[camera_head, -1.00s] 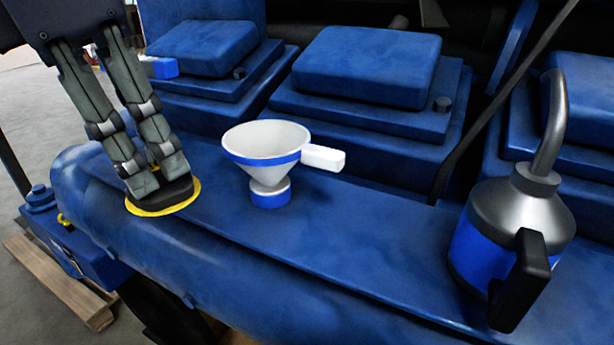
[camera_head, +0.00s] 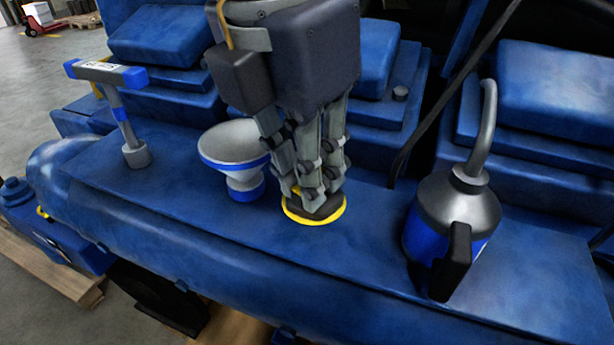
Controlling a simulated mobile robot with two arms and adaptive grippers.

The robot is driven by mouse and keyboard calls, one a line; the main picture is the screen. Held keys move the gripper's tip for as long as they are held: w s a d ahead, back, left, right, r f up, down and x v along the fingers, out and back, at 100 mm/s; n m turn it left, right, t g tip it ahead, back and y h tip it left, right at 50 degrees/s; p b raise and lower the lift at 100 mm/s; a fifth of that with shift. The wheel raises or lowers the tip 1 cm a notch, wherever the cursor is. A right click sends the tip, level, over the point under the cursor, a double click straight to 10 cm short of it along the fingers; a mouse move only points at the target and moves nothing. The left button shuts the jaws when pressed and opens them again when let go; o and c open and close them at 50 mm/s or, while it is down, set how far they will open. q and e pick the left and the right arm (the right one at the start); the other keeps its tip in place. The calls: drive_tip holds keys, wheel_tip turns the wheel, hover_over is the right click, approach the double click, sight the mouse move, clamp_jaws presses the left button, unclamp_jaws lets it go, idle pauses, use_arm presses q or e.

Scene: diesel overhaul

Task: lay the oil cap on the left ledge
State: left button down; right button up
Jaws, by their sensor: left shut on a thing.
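The oil cap (camera_head: 314,208) is black with a yellow ring around its lower edge. It is in the middle of the head view, just right of the white funnel. My left gripper (camera_head: 316,198) points down and is shut on the cap from above, with its fingers hiding much of it. The cap is at or just above the long flat blue ledge (camera_head: 240,252) along the engine; I cannot tell whether it touches. My right gripper is not in view.
A white funnel (camera_head: 232,143) with blue bands stands close left of my gripper. A T-handled tool (camera_head: 122,110) stands at the left. A blue and silver oil can (camera_head: 452,215) stands at the right. Raised blue covers (camera_head: 165,35) line the back. Ledge between tool and funnel is clear.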

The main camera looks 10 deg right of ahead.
use_arm(q)
drive_tip(key=x, duration=0.1)
drive_tip(key=p+x, duration=0.1)
drive_tip(key=x, duration=0.1)
drive_tip(key=shift+a+f, duration=0.25)
drive_tip(key=shift+a, duration=0.05)
drive_tip(key=shift+s, duration=0.1)
drive_tip(key=shift+f, duration=0.2)
drive_tip(key=c, duration=1.9)
unclamp_jaws()
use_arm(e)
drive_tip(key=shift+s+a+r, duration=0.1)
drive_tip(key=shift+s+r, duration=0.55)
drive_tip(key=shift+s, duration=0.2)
use_arm(q)
drive_tip(key=shift+r, duration=0.1)
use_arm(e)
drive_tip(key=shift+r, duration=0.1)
